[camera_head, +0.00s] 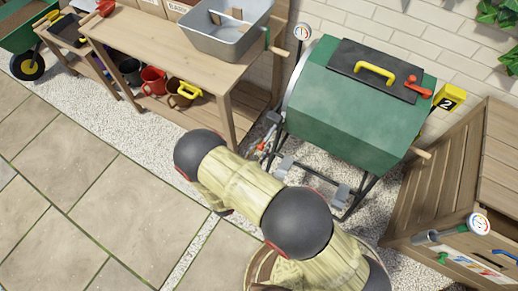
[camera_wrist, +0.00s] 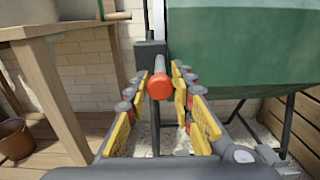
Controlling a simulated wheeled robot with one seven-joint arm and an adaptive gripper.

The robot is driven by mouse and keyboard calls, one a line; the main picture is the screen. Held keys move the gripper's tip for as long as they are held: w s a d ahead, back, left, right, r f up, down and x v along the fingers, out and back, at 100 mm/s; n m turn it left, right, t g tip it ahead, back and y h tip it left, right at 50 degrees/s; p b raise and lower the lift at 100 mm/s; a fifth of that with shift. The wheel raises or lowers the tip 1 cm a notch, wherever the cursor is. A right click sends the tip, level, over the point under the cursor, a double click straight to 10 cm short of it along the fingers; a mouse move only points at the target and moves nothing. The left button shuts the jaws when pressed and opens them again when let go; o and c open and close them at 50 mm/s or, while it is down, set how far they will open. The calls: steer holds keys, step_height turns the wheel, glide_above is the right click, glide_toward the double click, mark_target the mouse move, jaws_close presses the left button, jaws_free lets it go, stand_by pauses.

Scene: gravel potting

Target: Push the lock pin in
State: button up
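The lock pin (camera_wrist: 160,87) shows in the wrist view as a rod with a red-orange knob facing me. Its far end meets a dark block (camera_wrist: 150,53) on the frame beside the green drum (camera_wrist: 235,45). My gripper (camera_wrist: 160,80) is open, with yellow-padded fingers on either side of the knob. I cannot tell whether either finger touches it. In the head view the green drum (camera_head: 345,112) stands on a dark frame, and a small red part (camera_head: 264,146) shows by its left side. My arm hides most of the gripper there.
A wooden workbench (camera_head: 170,50) with a grey basin (camera_head: 227,28) stands left of the drum; its leg (camera_wrist: 50,90) is close on the left in the wrist view. A wooden crate-like box (camera_head: 455,165) stands at right. Paving (camera_head: 80,210) is clear at lower left.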

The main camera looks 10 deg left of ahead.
mark_target(268, 136)
steer(key=c, duration=0.5)
steer(key=shift+w, duration=0.1)
steer(key=shift+c, duration=0.2)
steer(key=shift+x, duration=2.55)
steer(key=o, duration=1.1)
steer(key=shift+d, duration=0.1)
steer(key=shift+o, duration=0.7)
steer(key=shift+v, duration=4.35)
